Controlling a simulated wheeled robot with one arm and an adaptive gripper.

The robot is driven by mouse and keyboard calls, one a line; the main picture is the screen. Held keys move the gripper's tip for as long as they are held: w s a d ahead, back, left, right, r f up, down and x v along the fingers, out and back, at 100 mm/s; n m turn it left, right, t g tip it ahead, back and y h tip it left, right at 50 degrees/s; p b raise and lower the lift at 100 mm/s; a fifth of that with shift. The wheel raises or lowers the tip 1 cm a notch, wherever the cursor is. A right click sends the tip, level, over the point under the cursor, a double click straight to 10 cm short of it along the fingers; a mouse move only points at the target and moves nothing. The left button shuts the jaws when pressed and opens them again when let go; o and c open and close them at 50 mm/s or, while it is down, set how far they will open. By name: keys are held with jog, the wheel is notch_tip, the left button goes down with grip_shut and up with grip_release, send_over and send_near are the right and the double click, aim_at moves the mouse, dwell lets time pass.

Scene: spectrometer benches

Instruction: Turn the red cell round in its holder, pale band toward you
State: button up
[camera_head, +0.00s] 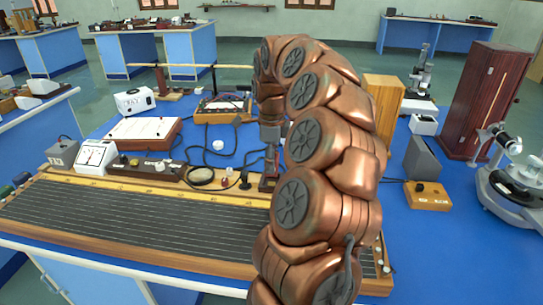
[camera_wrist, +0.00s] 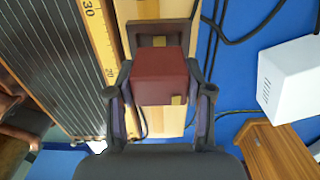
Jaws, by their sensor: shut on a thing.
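The red cell (camera_wrist: 160,78) is a dark red block between the two fingers of my gripper (camera_wrist: 160,70) in the wrist view. My gripper is shut on it. A small yellowish patch shows at the cell's lower right edge in that view. A dark brown square holder (camera_wrist: 133,38) lies just beyond the cell on a pale wooden board. The cell overlaps the holder in the picture, so I cannot tell whether it is seated or raised. In the head view my gripper (camera_head: 269,160) points down behind the long striped bench unit, partly hidden by my arm.
The striped unit with its yellow scale (camera_wrist: 99,35) runs beside the holder. A white box (camera_wrist: 290,78), a wooden block (camera_wrist: 270,150) and black cables lie to the right. In the head view, a dial meter (camera_head: 96,157) and tall wooden cabinet (camera_head: 487,100) flank the blue bench.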

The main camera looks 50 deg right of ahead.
jog(key=shift+f, duration=0.85)
jog(key=shift+f+b, duration=1.1)
jog(key=shift+f, duration=0.05)
jog(key=o, duration=1.3)
jog(key=shift+o, duration=0.2)
jog(key=shift+r, duration=0.15)
notch_tip(320, 180, up, 12)
jog(key=shift+f, duration=0.15)
